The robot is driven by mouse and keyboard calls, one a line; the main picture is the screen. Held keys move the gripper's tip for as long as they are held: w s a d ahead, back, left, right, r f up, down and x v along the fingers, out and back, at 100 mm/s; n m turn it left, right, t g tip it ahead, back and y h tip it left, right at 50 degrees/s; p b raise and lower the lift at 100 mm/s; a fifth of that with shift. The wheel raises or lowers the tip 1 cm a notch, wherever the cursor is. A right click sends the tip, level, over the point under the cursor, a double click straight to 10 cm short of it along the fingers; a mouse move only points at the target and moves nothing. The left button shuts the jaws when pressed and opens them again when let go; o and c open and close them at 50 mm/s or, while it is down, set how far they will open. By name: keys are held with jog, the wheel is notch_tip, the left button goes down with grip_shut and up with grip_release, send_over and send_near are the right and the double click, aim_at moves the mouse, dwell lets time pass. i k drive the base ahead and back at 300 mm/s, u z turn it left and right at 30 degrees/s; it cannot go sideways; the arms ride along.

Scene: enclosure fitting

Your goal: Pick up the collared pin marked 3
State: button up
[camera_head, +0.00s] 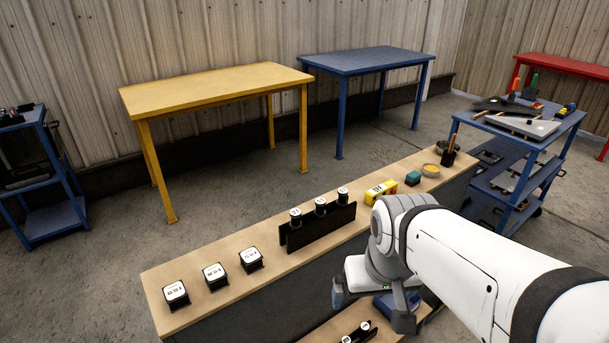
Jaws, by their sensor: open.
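Three dark pins with white-topped heads stand upright in a black rack on the long bench: a left pin (295,214), a middle pin (320,203) and a right pin (343,194). Two more white-topped round pieces, one of them (365,326) whole in view, sit in a dark holder at the bottom edge; the other is partly cut off. The marks on all of these are too small to read, so I cannot tell which is pin 3. My gripper (371,311) is open, pointing down above the lower bench near that holder, and nothing shows between its fingers.
A blue object (388,303) lies behind my gripper. A blue cart (525,130) stands at the right.

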aim_at(295, 223)
jog(key=u, duration=2.65)
jog(key=k, duration=1.25)
jog(key=z, duration=1.65)
jog(key=i, duration=1)
jog(key=u, duration=0.05)
